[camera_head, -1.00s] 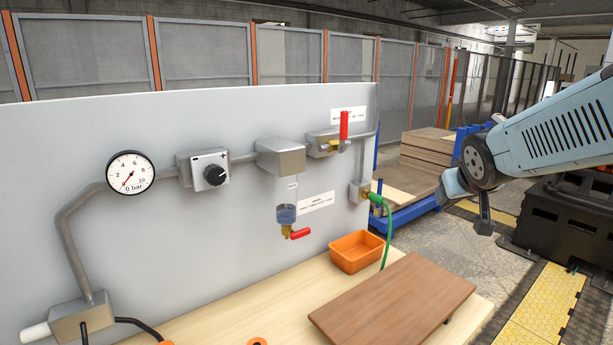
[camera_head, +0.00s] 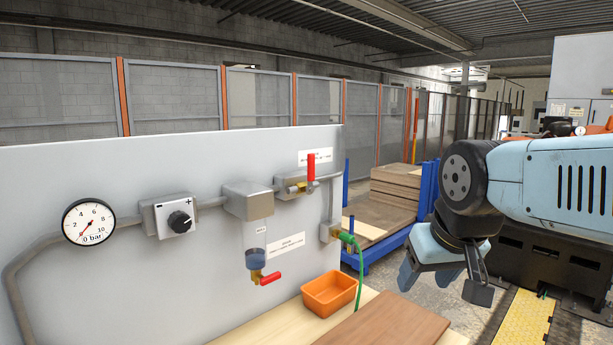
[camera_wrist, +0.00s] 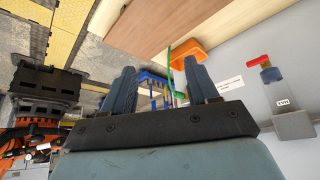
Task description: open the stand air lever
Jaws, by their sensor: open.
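A red lever (camera_head: 311,167) stands upright on a brass valve (camera_head: 300,187) at the upper right of the grey panel, beneath a white label. I cannot read the labels. My gripper (camera_head: 441,284) is open and empty, right of the panel and apart from both levers, its fingers angled downward. In the wrist view the gripper's (camera_wrist: 160,76) two fingers stand apart with nothing between them.
A brown board (camera_head: 388,322) lies on the bench. Stacked boards (camera_head: 395,190) stand behind my gripper.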

